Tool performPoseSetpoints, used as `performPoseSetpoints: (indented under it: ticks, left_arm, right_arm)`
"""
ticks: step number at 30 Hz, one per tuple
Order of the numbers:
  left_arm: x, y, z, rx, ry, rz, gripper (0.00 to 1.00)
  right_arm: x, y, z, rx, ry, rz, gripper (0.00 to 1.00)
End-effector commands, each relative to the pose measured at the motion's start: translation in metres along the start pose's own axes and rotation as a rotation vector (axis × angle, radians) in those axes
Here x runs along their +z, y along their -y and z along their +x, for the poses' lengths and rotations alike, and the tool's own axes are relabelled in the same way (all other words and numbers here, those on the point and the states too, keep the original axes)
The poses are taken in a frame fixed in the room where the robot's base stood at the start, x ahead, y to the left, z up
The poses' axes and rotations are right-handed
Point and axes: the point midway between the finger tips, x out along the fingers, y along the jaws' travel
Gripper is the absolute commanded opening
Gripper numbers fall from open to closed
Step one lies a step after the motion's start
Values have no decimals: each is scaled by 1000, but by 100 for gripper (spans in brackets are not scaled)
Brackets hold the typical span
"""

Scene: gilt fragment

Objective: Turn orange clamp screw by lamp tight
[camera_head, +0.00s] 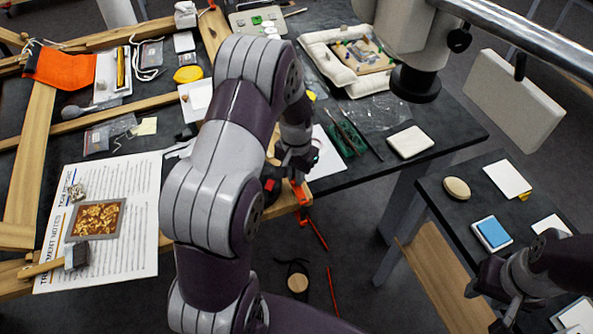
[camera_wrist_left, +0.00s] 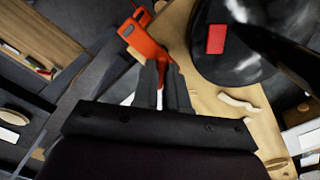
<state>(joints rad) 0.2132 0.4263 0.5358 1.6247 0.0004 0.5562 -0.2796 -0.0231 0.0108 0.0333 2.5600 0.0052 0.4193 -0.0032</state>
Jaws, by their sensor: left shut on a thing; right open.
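An orange clamp (camera_head: 299,193) sits at the front edge of the dark worktable, on its wooden edge. In the left wrist view the orange clamp (camera_wrist_left: 145,43) lies right at my fingertips. My left gripper (camera_head: 297,168) reaches down to it; in the wrist view its two dark fingers (camera_wrist_left: 162,68) are shut on the clamp's screw, which they mostly hide. A round black base with a red square (camera_wrist_left: 216,39) stands beside the clamp; I cannot tell if it is the lamp's. My right gripper (camera_head: 507,300) is open and empty at the lower right, by a side table.
A printed sheet (camera_head: 130,190) with a gilt fragment (camera_head: 97,219) lies left. A padded tray (camera_head: 318,45) and green-handled tools (camera_head: 345,138) lie behind. A grey instrument head (camera_head: 415,45) and white panel (camera_head: 513,100) hang at upper right. Red rods (camera_head: 332,290) show below the edge.

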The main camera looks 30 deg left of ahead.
Motion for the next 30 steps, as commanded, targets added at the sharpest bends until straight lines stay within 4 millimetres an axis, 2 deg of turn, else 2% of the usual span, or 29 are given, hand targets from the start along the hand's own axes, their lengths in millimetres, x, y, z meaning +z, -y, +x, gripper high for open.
performPoseSetpoints:
  ticks: [1, 30]
  left_arm:
    - [-2, 1, -4, -3, -8, 41, 0]
    - [-3, 2, -4, -9, -8, 963, 0]
  right_arm:
    - [0, 0, -3, 0, 0, 0, 43]
    - [-2, 0, -16, 0, 0, 0, 43]
